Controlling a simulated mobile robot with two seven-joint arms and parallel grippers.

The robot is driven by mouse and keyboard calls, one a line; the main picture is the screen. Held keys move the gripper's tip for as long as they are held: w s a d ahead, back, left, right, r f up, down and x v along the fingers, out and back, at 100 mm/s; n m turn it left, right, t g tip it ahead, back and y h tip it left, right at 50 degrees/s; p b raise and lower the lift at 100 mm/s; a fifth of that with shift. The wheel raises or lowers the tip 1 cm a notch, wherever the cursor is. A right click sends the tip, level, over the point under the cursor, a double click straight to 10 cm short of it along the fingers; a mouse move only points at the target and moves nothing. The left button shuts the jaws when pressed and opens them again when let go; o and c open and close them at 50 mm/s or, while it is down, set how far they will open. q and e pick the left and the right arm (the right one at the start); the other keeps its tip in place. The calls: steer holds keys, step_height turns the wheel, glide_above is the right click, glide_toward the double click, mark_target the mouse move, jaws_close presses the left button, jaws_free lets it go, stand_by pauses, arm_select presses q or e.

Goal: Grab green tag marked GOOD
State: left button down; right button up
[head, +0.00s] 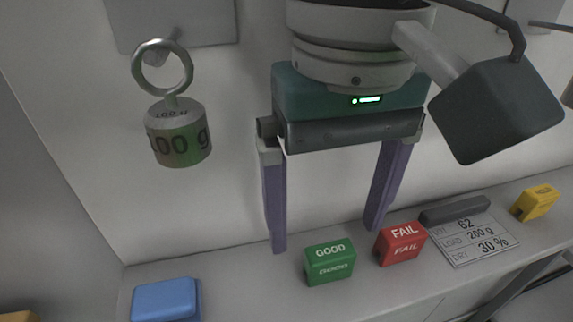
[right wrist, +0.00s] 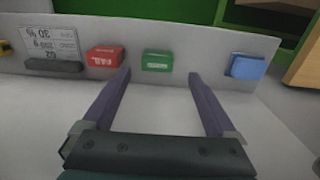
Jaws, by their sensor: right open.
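The green tag marked GOOD (head: 330,262) stands on the pale ledge, just left of the red tag marked FAIL (head: 401,243). The green tag also shows in the right wrist view (right wrist: 157,61), ahead of and between the fingers. My right gripper (head: 325,238) is open with two purple fingers pointing down toward the ledge. Its fingertips lie on either side of the green tag in the picture; the tag is apart from both. In the right wrist view the right gripper (right wrist: 158,73) is empty. My left gripper is not in view.
A blue block (head: 165,300) sits on the ledge at left. A printed card (head: 472,240), a dark grey bar (head: 455,210) and a yellow tag (head: 536,202) lie at right. A 100 g weight (head: 178,135) hangs by its ring at upper left.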

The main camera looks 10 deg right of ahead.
mark_target(331, 251)
steer(key=f, duration=0.4)
steer(key=shift+s+d, duration=0.25)
steer(key=shift+s, duration=0.05)
steer(key=shift+f, duration=0.35)
steer(key=shift+w, duration=0.1)
steer(key=c, duration=1.4)
steer(key=shift+r, duration=0.1)
steer(key=shift+c, duration=0.2)
